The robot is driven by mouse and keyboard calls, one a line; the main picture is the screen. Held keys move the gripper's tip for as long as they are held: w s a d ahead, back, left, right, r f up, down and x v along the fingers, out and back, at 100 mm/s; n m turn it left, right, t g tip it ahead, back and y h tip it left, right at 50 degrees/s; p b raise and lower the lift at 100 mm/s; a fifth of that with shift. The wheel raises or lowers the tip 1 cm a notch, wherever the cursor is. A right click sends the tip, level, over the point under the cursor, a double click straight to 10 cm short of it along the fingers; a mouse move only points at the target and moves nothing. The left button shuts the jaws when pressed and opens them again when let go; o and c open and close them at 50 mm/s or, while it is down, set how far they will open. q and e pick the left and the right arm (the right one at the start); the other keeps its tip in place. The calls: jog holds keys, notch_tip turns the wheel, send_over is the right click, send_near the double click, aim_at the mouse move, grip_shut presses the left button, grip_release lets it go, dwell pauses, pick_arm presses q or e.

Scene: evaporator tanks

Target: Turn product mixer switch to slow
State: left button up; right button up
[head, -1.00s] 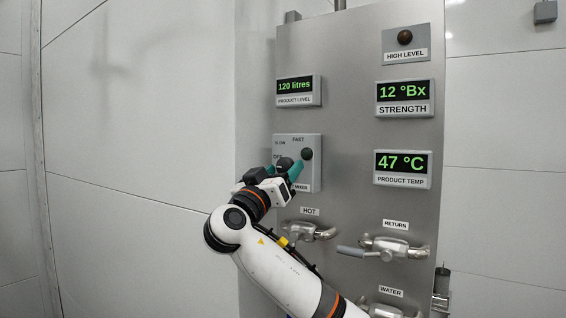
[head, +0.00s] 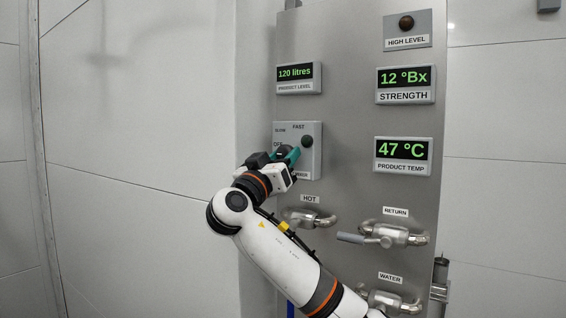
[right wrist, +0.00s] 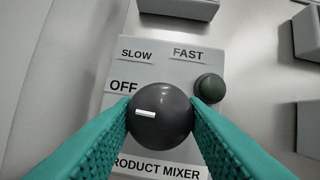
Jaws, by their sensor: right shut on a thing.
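The product mixer switch is a round dark knob (right wrist: 160,116) with a white pointer mark, large in the right wrist view. The mark lies about level on the knob's left half, pointing left, a little below the OFF label (right wrist: 124,86). The SLOW label (right wrist: 137,55) is above OFF, and FAST (right wrist: 187,54) is at upper right. My right gripper (right wrist: 160,122) is shut on the knob, with a teal finger on each side. In the head view my right gripper (head: 284,156) is at the mixer box (head: 312,160) and hides the knob. My left gripper is not in view.
A dark green round lamp (right wrist: 210,88) sits just right of the knob. Product level (head: 296,78) and product temp (head: 403,156) displays are on the steel panel. The HOT valve (head: 308,218) is below the box, and the RETURN valve (head: 385,234) at lower right.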

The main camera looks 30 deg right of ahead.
jog(key=shift+w+a+m+g+h+b, duration=0.1)
jog(key=shift+m+g+h+b, duration=0.1)
jog(key=shift+m+g+b, duration=1.35)
jog(key=shift+w+d+m+g+h+b, duration=0.15)
jog(key=shift+m+g+b, duration=0.35)
jog(key=shift+m, duration=2)
jog(key=shift+s+a+m+g+h+b, duration=0.2)
jog(key=shift+m+g+b, duration=0.85)
jog(key=shift+m, duration=1)
jog(key=shift+w, duration=0.15)
jog(key=o, duration=1)
